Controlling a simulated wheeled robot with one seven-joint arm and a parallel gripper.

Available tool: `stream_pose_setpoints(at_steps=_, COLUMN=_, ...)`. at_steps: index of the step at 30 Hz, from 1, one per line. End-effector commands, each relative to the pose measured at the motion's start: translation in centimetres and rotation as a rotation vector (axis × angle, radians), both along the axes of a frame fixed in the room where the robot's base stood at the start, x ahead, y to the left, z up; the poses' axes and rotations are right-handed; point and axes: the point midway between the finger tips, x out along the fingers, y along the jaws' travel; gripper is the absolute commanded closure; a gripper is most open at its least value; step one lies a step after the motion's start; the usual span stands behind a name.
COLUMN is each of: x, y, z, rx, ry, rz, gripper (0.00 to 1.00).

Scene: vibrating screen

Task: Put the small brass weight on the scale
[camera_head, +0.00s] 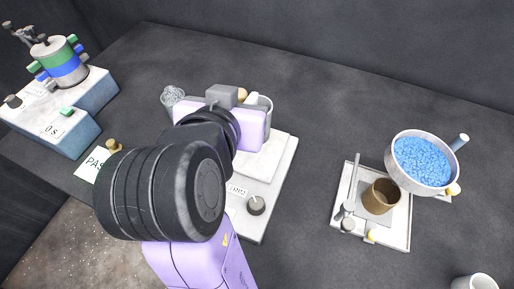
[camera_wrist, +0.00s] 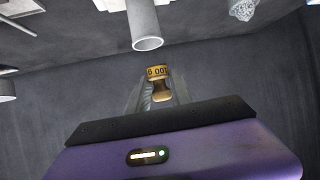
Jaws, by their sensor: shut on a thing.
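The small brass weight (camera_wrist: 158,75), a stepped piece with an upside-down number on its band, is between the fingertips of my gripper (camera_wrist: 157,92) in the wrist view. My gripper is shut on it. The scale, a white slab (camera_head: 274,180) with a dark knob and a small label, lies partly under my gripper. I cannot tell how high the weight is above it.
A glass of clear bits (camera_head: 172,95) stands left of my gripper. Another brass piece (camera_head: 113,146) stands by a paper. A blue-bead bowl (camera_head: 450,180) is at right.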

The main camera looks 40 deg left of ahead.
Motion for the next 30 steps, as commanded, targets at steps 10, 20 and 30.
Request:
stream_pose_setpoints(at_steps=10, x=0.0, y=-0.1, z=-8.9, rx=-0.007, ry=0.003, rz=0.001, gripper=1.00)
stream_pose_setpoints(at_steps=20, x=0.1, y=0.0, z=-13.0, rx=-0.002, ry=0.000, rz=0.000, gripper=1.00)
stream_pose_setpoints(at_steps=30, x=0.0, y=0.0, z=-17.1, rx=-0.002, ry=0.001, rz=0.000, gripper=1.00)
